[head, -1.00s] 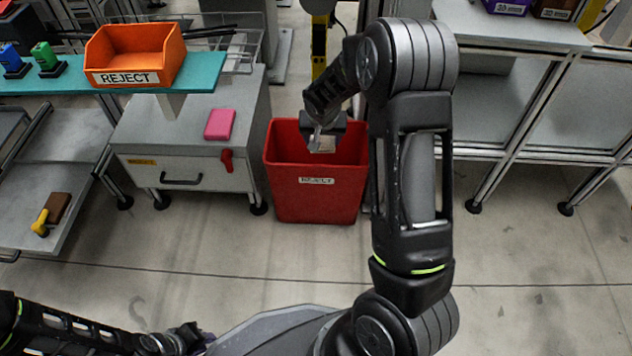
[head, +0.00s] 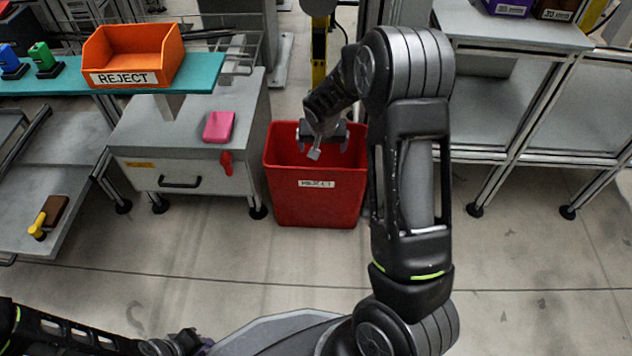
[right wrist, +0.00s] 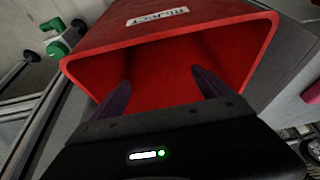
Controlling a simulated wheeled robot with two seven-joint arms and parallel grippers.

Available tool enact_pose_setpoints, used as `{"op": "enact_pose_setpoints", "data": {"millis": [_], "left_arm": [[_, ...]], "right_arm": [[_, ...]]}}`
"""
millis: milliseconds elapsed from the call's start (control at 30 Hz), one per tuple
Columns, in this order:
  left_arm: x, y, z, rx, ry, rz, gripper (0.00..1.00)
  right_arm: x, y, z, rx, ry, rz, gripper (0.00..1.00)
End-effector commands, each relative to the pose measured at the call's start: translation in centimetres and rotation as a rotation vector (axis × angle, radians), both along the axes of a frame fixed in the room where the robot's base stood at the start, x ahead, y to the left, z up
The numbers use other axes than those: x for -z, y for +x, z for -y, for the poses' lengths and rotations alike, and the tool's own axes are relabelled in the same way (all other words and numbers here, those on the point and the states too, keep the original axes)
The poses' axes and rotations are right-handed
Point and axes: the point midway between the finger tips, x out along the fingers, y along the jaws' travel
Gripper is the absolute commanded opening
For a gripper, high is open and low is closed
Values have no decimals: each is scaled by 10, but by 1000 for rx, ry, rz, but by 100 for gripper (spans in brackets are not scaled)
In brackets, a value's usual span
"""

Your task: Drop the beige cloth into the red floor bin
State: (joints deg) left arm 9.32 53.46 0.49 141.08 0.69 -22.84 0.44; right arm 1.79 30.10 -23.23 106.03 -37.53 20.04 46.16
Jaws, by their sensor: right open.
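The red floor bin (head: 315,205) stands upright on the floor with a label on its front. It also fills much of the right wrist view (right wrist: 110,50), its mouth facing the camera. My right gripper (head: 324,146) is over the bin's mouth. In the right wrist view its two dark fingers (right wrist: 161,82) are spread apart with nothing between them. The beige cloth is not visible in either current view; the lower inside of the bin is partly hidden. My left gripper (head: 187,343) is low at the lower left edge of the head view, its jaws unclear.
A grey cabinet (head: 190,140) with a pink block (head: 218,127) on top stands just left of the bin. An orange reject tray (head: 133,57) sits on a teal shelf (head: 205,75). Framed benches (head: 540,110) stand at the right. The floor in front is clear.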

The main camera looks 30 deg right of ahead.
Motion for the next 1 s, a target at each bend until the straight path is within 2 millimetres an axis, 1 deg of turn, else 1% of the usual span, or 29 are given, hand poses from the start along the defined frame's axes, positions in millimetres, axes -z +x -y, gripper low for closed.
{"op": "enact_pose_setpoints", "data": {"millis": [133, 267, 500, 600, 700, 1000], "left_arm": [[-1, 0, 0, 0, 0, 0, 22], [-5, -1, 0, 0, 1, -1, 22], [-21, -3, 1, 3, 1, -4, 22], [-27, -4, 0, 5, 1, -8, 22], [-30, -5, 0, 5, 0, -10, 22], [-30, -6, 0, 6, 0, -12, 22]], "right_arm": [[-2, 0, 0, 0, 0, 0, 88], [-12, -2, -3, -1, 0, 1, 88], [-49, -14, -11, -2, 0, 2, 88], [-62, -19, -15, -1, 1, 2, 88], [-70, -22, -17, 0, 1, 2, 88], [-72, -24, -18, 0, 1, -1, 88]]}}
